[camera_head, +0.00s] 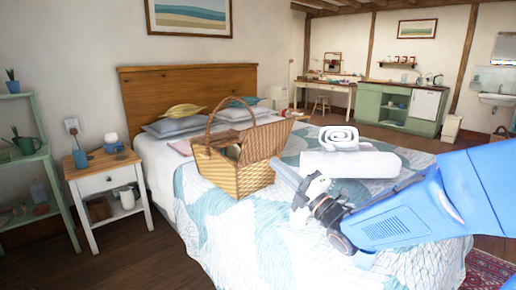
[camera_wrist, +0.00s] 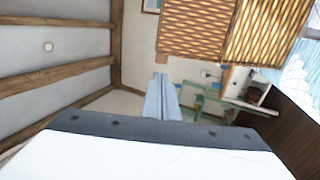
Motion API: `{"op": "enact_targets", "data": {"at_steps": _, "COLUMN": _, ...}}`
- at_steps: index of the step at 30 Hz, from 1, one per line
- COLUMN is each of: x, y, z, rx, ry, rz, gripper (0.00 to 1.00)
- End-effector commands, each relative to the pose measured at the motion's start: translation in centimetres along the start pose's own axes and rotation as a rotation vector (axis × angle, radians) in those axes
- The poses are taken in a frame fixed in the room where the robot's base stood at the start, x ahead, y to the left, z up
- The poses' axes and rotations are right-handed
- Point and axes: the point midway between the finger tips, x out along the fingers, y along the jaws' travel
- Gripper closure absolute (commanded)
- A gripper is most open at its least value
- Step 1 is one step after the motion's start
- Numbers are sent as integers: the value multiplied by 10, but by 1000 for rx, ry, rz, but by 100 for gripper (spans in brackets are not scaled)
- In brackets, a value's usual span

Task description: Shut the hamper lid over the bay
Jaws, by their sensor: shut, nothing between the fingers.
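The wicker hamper (camera_head: 235,172) stands on the bed, with an arched handle over it. Its raised lid (camera_head: 268,140) tilts up and out on the right side. The near-left bay (camera_head: 231,152) is partly visible, with something dark inside that I cannot make out. My gripper (camera_head: 308,193) is to the right of the hamper, low over the bed and apart from it. In the wrist view my gripper's fingers (camera_wrist: 161,84) are together and empty. Woven wicker panels of the hamper (camera_wrist: 197,28) fill the top of that view, beyond the fingertips.
Pillows (camera_head: 175,127) lie at the headboard. A nightstand (camera_head: 104,182) stands left of the bed. The quilt (camera_head: 230,225) in front of the hamper is clear.

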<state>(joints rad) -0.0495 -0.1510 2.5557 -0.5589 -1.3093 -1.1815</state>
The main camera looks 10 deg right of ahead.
Motion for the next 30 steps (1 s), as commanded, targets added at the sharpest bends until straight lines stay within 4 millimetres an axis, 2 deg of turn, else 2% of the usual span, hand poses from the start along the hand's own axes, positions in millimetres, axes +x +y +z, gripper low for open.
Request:
{"op": "enact_targets", "data": {"at_steps": 5, "x": 19, "y": 0, "z": -1, "rx": 1, "ry": 3, "rz": 2, "gripper": 100}}
{"op": "enact_targets", "data": {"at_steps": 21, "x": 110, "y": 0, "z": 0, "rx": 2, "ry": 0, "rz": 1, "gripper": 100}}
{"op": "enact_targets", "data": {"at_steps": 30, "x": 135, "y": 0, "z": 0, "rx": 2, "ry": -2, "rz": 1, "gripper": 100}}
